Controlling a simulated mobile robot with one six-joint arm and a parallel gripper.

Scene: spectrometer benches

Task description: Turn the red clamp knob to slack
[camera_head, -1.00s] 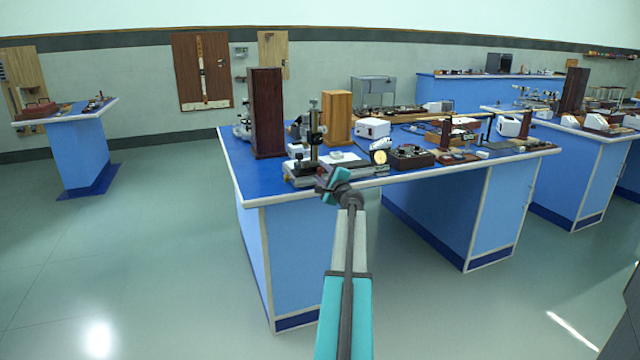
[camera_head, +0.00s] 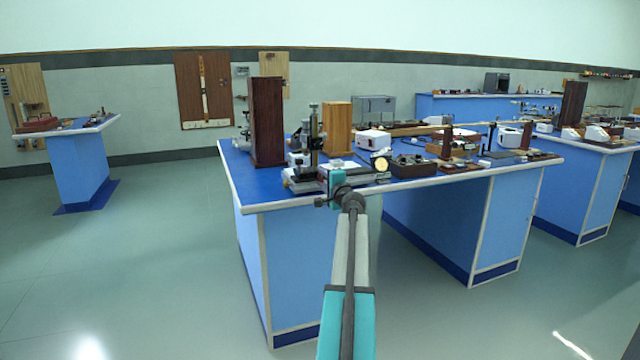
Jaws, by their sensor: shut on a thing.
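My gripper (camera_head: 338,182) is at the front edge of the near blue bench, in front of a measuring instrument (camera_head: 300,180) with a dark upright column. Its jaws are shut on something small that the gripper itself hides. The red clamp knob does not show clearly; it appears to be the thing between the jaws. A small dark round part (camera_head: 320,203) shows just left of the gripper, below the instrument's base. I cannot make out the knob's angle.
A tall dark wooden box (camera_head: 267,120) and a lighter wooden box (camera_head: 337,128) stand behind the instrument. A round white dial (camera_head: 381,164) and a dark box of controls (camera_head: 412,166) sit close to the right. The floor left of the bench is clear.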

